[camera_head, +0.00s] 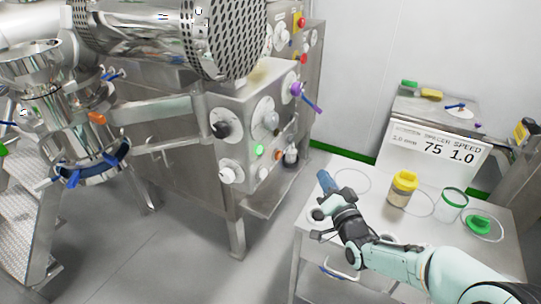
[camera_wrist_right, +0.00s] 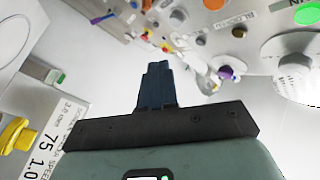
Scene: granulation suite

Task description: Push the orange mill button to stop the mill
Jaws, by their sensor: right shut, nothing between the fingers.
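The orange button (camera_head: 278,153) is small and round on the lower front of the steel control panel. It sits to the right of a lit green button (camera_head: 258,150). In the right wrist view an orange button (camera_wrist_right: 266,17) shows near the top, left of a green one (camera_wrist_right: 307,14). My right gripper (camera_head: 325,180) is shut and empty, its blue fingers pointing up and left. It is over the left part of the white table, right of and below the button in the head view, clearly apart from it. My left gripper is not in view.
Black and white knobs and a purple handle (camera_head: 296,89) surround the button on the panel (camera_head: 243,115). The white table (camera_head: 420,246) holds a yellow-lidded jar (camera_head: 402,190), a green-rimmed jar (camera_head: 452,206), a green item (camera_head: 479,224) and a sign (camera_head: 437,148). Open floor lies before the machine.

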